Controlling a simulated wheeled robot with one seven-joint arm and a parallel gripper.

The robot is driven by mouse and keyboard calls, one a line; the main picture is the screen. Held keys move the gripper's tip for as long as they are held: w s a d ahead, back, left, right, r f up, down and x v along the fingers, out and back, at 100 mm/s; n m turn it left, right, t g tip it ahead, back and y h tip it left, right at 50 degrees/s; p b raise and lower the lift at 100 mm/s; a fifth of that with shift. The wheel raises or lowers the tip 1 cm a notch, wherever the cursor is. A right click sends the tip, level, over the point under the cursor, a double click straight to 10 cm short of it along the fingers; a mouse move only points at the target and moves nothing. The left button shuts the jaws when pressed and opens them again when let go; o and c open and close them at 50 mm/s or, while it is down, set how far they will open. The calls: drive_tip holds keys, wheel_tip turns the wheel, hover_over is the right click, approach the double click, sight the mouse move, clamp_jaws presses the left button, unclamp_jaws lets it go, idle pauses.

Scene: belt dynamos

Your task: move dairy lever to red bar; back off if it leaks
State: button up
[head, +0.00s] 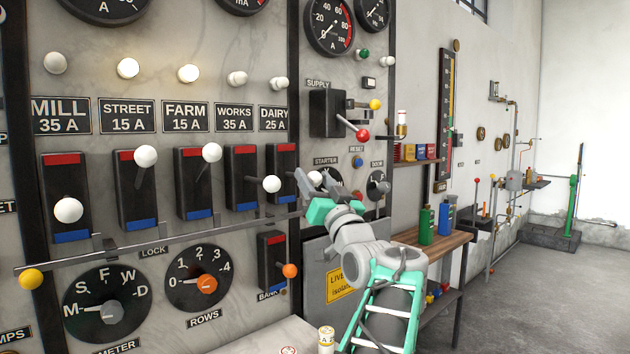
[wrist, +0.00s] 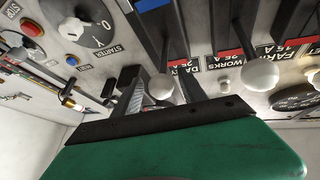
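The dairy switch (head: 282,172) is a black plate with a red bar (head: 283,147) at its top, beneath the DAIRY 25 A label (head: 274,119). Its white lever knob (head: 315,178) stands out between the fingertips of my gripper (head: 316,187), below the red bar's height. In the wrist view the picture is upside down; the dairy knob (wrist: 160,85) shows between my two gripper fingers (wrist: 162,94), which are apart. I cannot tell whether either finger touches it. The dairy lamp (head: 278,84) is white and looks unlit.
The works knob (head: 271,184) is close to the left of my gripper. A lock bar (head: 170,240) runs below the switches. The bank lever's orange knob (head: 289,270) is lower down. The supply lever's red knob (head: 362,135) is above right. Street (head: 128,68) and farm (head: 188,73) lamps glow.

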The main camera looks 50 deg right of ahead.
drive_tip(key=b+v, duration=0.1)
drive_tip(key=v, duration=0.6)
drive_tip(key=shift+s+a+f+b, duration=0.15)
drive_tip(key=shift+s+b, duration=0.2)
drive_tip(key=shift+b, duration=0.05)
